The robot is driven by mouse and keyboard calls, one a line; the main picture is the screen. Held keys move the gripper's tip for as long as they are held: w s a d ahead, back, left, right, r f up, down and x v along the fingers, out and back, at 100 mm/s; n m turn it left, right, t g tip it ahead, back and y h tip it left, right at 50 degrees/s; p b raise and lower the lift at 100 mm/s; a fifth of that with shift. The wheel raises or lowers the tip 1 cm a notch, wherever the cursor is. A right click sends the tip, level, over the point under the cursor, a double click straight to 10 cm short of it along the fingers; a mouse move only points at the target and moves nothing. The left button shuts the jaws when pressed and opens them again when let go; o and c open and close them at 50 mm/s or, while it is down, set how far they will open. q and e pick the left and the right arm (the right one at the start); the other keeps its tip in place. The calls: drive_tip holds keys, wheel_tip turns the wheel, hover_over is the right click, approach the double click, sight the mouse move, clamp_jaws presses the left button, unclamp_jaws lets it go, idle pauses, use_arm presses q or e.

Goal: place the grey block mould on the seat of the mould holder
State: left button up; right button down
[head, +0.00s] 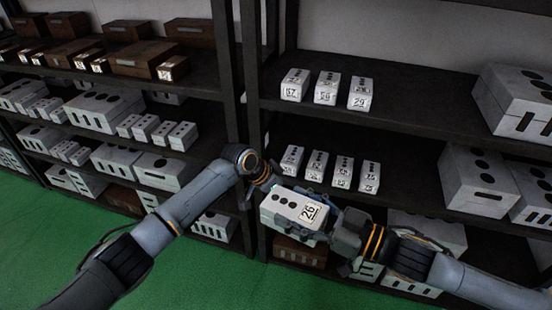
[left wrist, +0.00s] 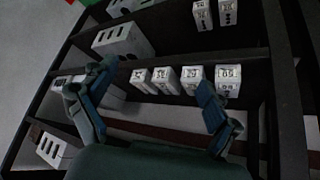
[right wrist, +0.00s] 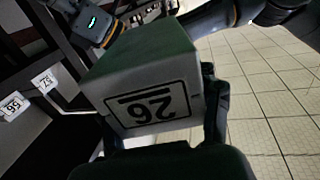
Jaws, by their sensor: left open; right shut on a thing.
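The grey block mould (head: 290,208), with dark round holes on top and a label reading 26, is held in front of the shelves. My right gripper (head: 318,212) is shut on it from the right, with a finger on either side. In the right wrist view the mould (right wrist: 150,90) fills the middle, its label upside down. My left gripper (left wrist: 155,78) is open and empty, facing shelves in the left wrist view. In the head view my left arm ends just left of the mould, its gripper mostly hidden. I do not see the mould holder in any view.
Dark shelf racks span the head view. Small numbered moulds stand on the middle shelf (head: 420,118) and the shelf below. Larger grey moulds (head: 515,100) are at the right, brown ones (head: 140,58) at the upper left. The green floor (head: 200,270) is clear at the lower left.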

use_arm(q)
wheel_tip(320, 180, up, 10)
drive_tip(key=s+d+m+g, duration=0.1)
drive_tip(key=d+m, duration=0.2)
use_arm(e)
drive_tip(key=shift+r, duration=0.15)
use_arm(q)
wheel_tip(320, 180, up, 16)
drive_tip(key=r+m+g+y, duration=0.1)
drive_tip(key=m+g+y, duration=0.2)
drive_tip(key=m+y, duration=0.45)
hover_over(276, 198)
drive_tip(key=shift+w+d+f+m+h, duration=0.15)
drive_tip(key=shift+f+m+h, duration=0.1)
drive_tip(key=shift+m+h, duration=0.65)
drive_tip(key=shift+a, duration=0.2)
drive_tip(key=shift+f+y, duration=0.25)
drive_tip(key=shift+f, duration=0.15)
wheel_tip(276, 198, down, 11)
drive_tip(key=shift+f, duration=0.1)
drive_tip(key=shift+c, duration=0.4)
